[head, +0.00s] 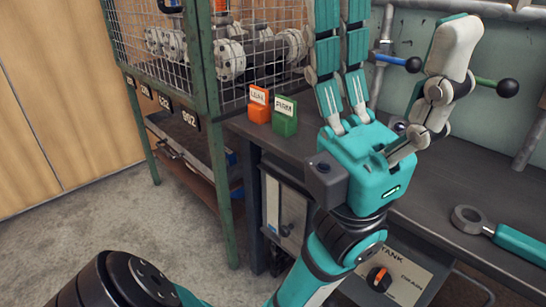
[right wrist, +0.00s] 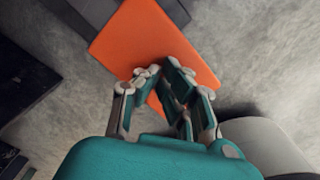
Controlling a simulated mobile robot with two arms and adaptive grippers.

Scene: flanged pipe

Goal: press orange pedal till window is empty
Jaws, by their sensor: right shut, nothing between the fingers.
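The orange pedal (right wrist: 125,38) is a flat plate low over the grey floor in the right wrist view. My right gripper (right wrist: 165,72) is shut and empty, its fingertips over the pedal's near edge. I cannot tell whether they touch it. The pedal and right gripper do not show in the head view. My left gripper (head: 395,30) is raised over the bench, fingers spread and nothing between them. A light panel (head: 290,212) with a dark strip is on the cabinet front. I cannot tell whether it is the window, or its level.
A wire cage (head: 150,55) with flanged pipe parts stands at the left. Orange (head: 259,105) and green (head: 285,117) label blocks sit on the bench (head: 430,215). A teal-handled wrench (head: 515,242) lies at the right. An orange knob (head: 379,278) is below. Bare floor (head: 100,215) lies left.

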